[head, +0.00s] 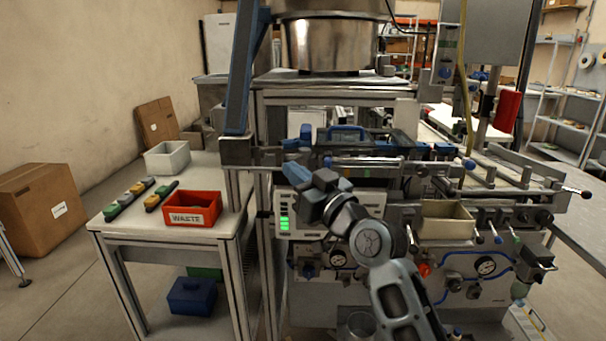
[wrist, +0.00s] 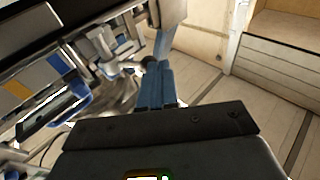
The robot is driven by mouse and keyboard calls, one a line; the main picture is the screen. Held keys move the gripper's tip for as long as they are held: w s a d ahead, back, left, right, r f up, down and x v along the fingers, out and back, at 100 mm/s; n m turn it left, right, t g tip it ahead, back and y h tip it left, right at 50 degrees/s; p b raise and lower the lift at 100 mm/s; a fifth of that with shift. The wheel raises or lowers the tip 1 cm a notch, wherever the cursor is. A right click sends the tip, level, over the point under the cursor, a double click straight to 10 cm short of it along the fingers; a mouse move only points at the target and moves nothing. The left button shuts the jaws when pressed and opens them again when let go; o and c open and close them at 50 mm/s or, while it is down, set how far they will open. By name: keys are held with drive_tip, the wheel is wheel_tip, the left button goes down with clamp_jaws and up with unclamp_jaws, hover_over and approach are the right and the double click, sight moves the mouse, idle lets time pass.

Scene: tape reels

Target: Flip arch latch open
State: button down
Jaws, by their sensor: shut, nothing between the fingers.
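My gripper (head: 292,170) is in front of the left end of the machine's rail deck, its blue fingers pointing up and left. In the wrist view its two blue fingers (wrist: 159,80) lie together, shut and empty. A blue arch-shaped handle (head: 347,129) stands on the deck, behind and right of my gripper. A blue curved part (wrist: 72,102) shows left of the fingers in the wrist view. I cannot tell which part is the arch latch or whether it is open. My fingers' contact with the machine is unclear.
A side table (head: 104,222) at left holds a red WASTE bin (head: 192,219), a grey bin (head: 167,157) and several small coloured blocks. A blue post (head: 245,70) rises left of the deck. A beige tray (head: 447,222) sits on the machine front. The floor at left is partly clear.

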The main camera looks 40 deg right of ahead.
drive_tip(key=shift+w+a+b, duration=0.25)
drive_tip(key=shift+w+b, duration=0.05)
drive_tip(key=shift+w, duration=0.4)
drive_tip(key=shift+w+a+b, duration=0.2)
drive_tip(key=shift+w+b, duration=0.1)
drive_tip(key=shift+w, duration=0.45)
drive_tip(key=shift+w+a+b, duration=0.25)
drive_tip(key=shift+w+b, duration=0.05)
drive_tip(key=shift+w, duration=0.4)
drive_tip(key=shift+f, duration=0.1)
